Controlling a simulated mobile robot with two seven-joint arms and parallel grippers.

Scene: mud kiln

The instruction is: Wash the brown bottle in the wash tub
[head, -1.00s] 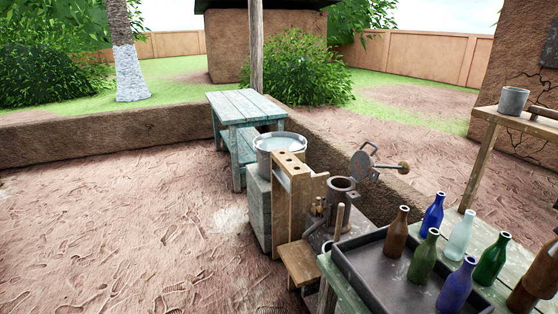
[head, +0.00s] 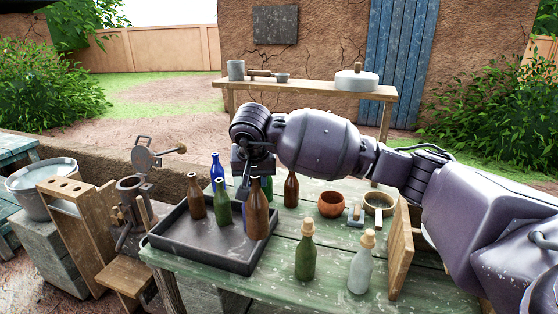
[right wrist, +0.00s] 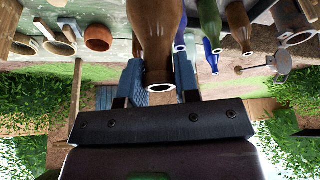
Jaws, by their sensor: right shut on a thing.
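My right gripper (head: 250,178) reaches in from the right over the green table and is shut on a brown bottle (head: 258,212) near its neck. The bottle is upright, in front of the tray's right side; I cannot tell whether its base touches anything. In the right wrist view, the brown bottle (right wrist: 158,35) sits between the two blue-grey fingers, its mouth towards the camera. The wash tub (head: 42,180) is a grey metal tub of water on a block at the far left, well away from the gripper. My left gripper is not in view.
A dark tray (head: 205,258) holds another brown bottle (head: 195,196) and a green bottle (head: 222,201). A third brown bottle (head: 291,190) stands behind. Corked green (head: 305,255) and clear (head: 361,268) bottles stand in front. A wooden rack (head: 75,215) stands beside the tub.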

